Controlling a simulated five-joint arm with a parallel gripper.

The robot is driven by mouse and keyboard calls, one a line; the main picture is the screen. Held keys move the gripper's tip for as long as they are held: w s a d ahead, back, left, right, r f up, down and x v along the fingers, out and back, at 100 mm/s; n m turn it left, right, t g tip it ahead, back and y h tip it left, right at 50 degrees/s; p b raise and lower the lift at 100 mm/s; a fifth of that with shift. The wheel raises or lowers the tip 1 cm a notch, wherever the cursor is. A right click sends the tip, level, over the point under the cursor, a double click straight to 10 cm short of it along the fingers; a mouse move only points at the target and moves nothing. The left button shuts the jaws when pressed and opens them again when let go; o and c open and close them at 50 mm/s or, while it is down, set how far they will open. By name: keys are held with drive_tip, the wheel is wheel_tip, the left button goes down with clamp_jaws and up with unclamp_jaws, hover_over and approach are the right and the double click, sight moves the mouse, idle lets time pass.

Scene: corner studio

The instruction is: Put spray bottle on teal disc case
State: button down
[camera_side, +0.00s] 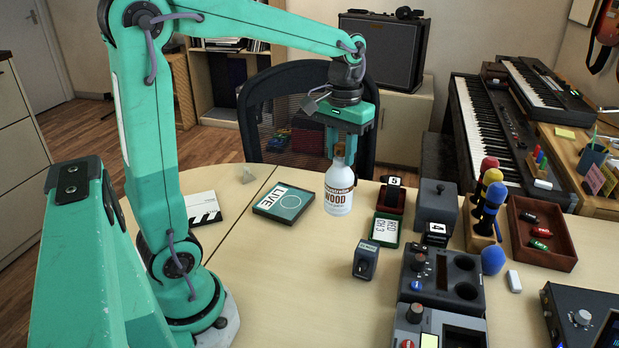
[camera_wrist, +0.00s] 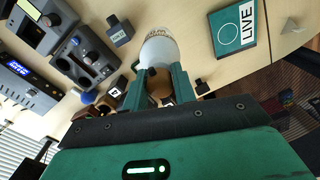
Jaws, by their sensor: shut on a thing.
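The spray bottle (camera_side: 339,190) is white with red and dark lettering. It is upright, just right of the teal disc case, and I cannot tell whether its base touches the table. My gripper (camera_side: 341,150) points down and is shut on the bottle's top. The bottle also shows between the fingers in the wrist view (camera_wrist: 158,52). The teal disc case (camera_side: 283,202), marked LIVE with a ring, lies flat on the table and is bare on top. It also shows at the upper right of the wrist view (camera_wrist: 236,27).
A green-framed card (camera_side: 385,230), a small dark box (camera_side: 365,262) and a red tray with a number 5 tag (camera_side: 392,198) stand right of the bottle. The front middle table is clear.

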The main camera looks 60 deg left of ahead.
drive_tip(key=s+a+r+n, duration=0.1)
drive_tip(key=s+a, duration=0.1)
drive_tip(key=a, duration=0.7)
drive_tip(key=shift+a+r, duration=0.2)
drive_tip(key=shift+a, duration=0.2)
drive_tip(key=s+a+f, duration=0.2)
drive_tip(key=a+f, duration=0.5)
drive_tip(key=a, duration=0.4)
drive_tip(key=shift+a, duration=0.25)
drive_tip(key=shift+f, duration=0.15)
drive_tip(key=shift+f, duration=2)
drive_tip(key=c, duration=1.1)
unclamp_jaws()
